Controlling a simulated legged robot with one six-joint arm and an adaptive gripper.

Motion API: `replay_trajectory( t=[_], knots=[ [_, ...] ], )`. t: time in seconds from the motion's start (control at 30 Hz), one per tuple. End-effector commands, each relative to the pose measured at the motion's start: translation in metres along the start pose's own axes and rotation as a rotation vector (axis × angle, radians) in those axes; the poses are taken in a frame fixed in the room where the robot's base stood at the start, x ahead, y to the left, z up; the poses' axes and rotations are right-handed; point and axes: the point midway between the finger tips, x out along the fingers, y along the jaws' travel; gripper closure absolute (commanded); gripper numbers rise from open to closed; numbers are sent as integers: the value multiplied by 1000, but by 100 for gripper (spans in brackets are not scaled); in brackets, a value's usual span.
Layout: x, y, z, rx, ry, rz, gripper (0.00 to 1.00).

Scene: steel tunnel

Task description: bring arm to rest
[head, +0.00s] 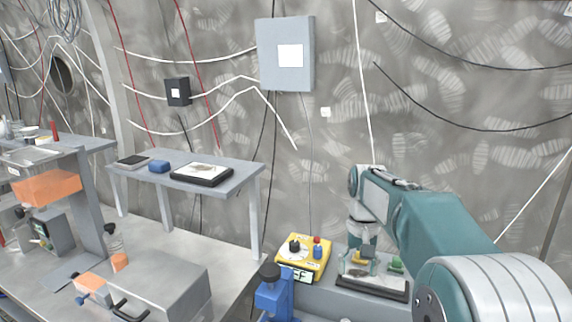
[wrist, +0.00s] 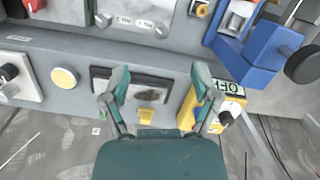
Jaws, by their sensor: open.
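My arm reaches in from the right in the head view and bends down at the wrist. My gripper (head: 362,262) hangs low over a dark-framed panel (head: 385,288) on the bench, just right of a yellow control box (head: 303,257). In the wrist view my gripper (wrist: 160,84) has its two teal fingers spread wide, with nothing held between them. The dark-framed panel (wrist: 145,77) lies beyond and between the fingers. Whether the fingers touch anything is not clear.
A blue vice-like device (head: 273,296) stands left of the yellow box. A grey table (head: 235,180) holds a tablet, a blue block and a black-framed panel. A wall cabinet (head: 285,55) and hanging cables are behind. Free air lies above the bench.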

Motion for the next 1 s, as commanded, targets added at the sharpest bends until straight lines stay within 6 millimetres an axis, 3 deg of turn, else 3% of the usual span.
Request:
replay_trajectory(
  t=[0.2, 0.47, 0.73, 1.0],
  knots=[
    [-22, 4, 54, -25, 126, -3, 21],
    [-28, 10, 117, -54, 271, -5, 21],
    [-15, 18, 180, -84, 423, -5, 21],
    [15, 25, 233, -115, 569, -1, 21]
  ],
)
